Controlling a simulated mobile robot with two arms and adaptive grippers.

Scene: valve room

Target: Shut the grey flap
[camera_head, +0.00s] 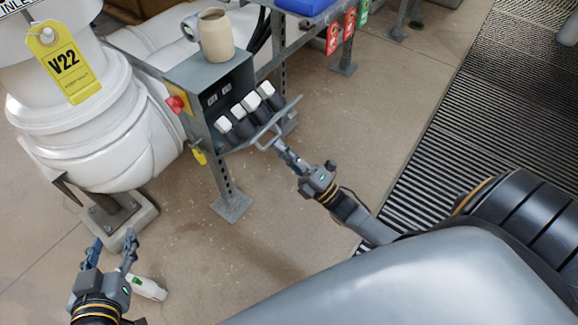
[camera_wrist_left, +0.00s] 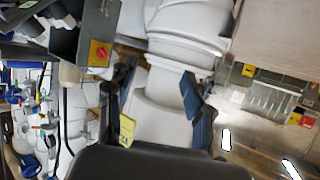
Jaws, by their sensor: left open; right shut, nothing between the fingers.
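The grey flap (camera_head: 288,109) hangs open along the lower front of a grey metal box (camera_head: 196,73). It has a bar handle (camera_head: 264,139) on its outer edge. Several black plugs with white ends (camera_head: 249,102) stick out of the box above the flap. My right gripper (camera_head: 281,147) is shut and empty, right at the handle; I cannot tell whether it touches it. My left gripper (camera_head: 111,246) is open and empty, low at the left, well away from the box. The box also shows in the left wrist view (camera_wrist_left: 84,40), upper left.
A beige jar (camera_head: 215,35) stands on the box, and a red knob (camera_head: 176,103) is on its side. A large white-wrapped pipe (camera_head: 95,135) with a yellow V22 tag (camera_head: 64,62) fills the left. A white bottle (camera_head: 148,288) lies near my left gripper. Floor in front is clear.

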